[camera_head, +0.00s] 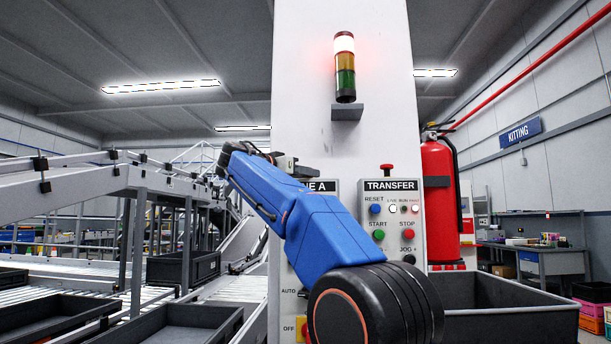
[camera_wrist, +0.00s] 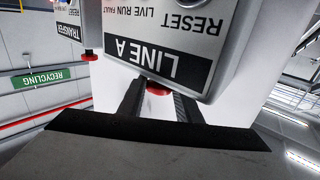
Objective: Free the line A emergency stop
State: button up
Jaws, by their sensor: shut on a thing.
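The LINE A panel (camera_wrist: 212,45) appears upside down in the wrist view, with its LINE A label and RESET lettering. The red emergency stop (camera_wrist: 158,88) shows at the panel's label-side edge, between the two dark fingers of my gripper (camera_wrist: 160,95). My gripper is shut on this stop, though the contact itself is partly hidden. In the head view my gripper (camera_head: 302,169) is just above the LINE A label (camera_head: 322,186). My blue arm covers most of that panel, and I cannot make out the stop there.
The TRANSFER panel (camera_head: 396,225) is close on the right, with its own red stop (camera_head: 386,168) standing on top. A stack light (camera_head: 344,68) with its red top lit is above on the white column (camera_head: 300,75). A fire extinguisher (camera_head: 438,195) hangs right; conveyors (camera_head: 75,187) fill the left.

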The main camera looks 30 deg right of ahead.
jog(key=shift+r, duration=0.85)
jog(key=o, duration=1)
jog(key=shift+o, duration=0.2)
jog(key=shift+a, duration=0.15)
jog(key=v, duration=1.7)
jog(key=shift+s+f, duration=0.1)
jog(key=shift+s, duration=0.05)
